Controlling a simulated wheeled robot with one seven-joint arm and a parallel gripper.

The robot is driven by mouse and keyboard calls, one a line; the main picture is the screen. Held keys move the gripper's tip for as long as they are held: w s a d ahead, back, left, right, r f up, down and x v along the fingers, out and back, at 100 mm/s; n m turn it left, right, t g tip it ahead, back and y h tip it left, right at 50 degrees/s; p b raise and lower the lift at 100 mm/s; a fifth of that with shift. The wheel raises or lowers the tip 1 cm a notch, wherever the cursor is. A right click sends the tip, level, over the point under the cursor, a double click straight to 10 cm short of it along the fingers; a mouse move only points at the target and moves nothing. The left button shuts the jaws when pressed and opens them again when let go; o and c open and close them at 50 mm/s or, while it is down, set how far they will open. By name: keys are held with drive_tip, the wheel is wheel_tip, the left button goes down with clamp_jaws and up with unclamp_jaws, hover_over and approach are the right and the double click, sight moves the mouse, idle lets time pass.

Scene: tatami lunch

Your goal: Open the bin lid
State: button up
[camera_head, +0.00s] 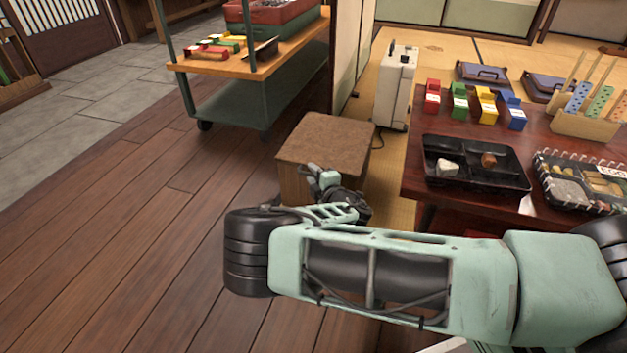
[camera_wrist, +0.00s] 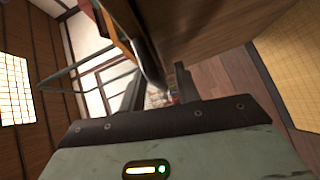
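A low box with a brown, speckled top (camera_head: 325,138) stands on the floor at the middle of the head view. It looks like the bin, with its flat top lying level and closed. My gripper (camera_head: 322,180) is at the near side of this box, and my wrist hides part of its front. In the wrist view my gripper (camera_wrist: 156,90) has its two dark fingers apart, so it is open. A large brown surface (camera_wrist: 215,35), probably the box, fills the upper right there. A dark curved bar shows between the fingers; whether it touches them I cannot tell.
A wheeled cart (camera_head: 240,95) stands behind and left of the box. A white appliance (camera_head: 394,85) stands behind it. A low dark red table (camera_head: 415,180) with a black tray (camera_head: 470,190) and colored boxes is at right. The wooden floor (camera_head: 120,240) at left is clear.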

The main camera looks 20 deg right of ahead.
drive_tip(key=shift+w, duration=0.1)
clamp_jaws()
drive_tip(key=shift+r, duration=0.1)
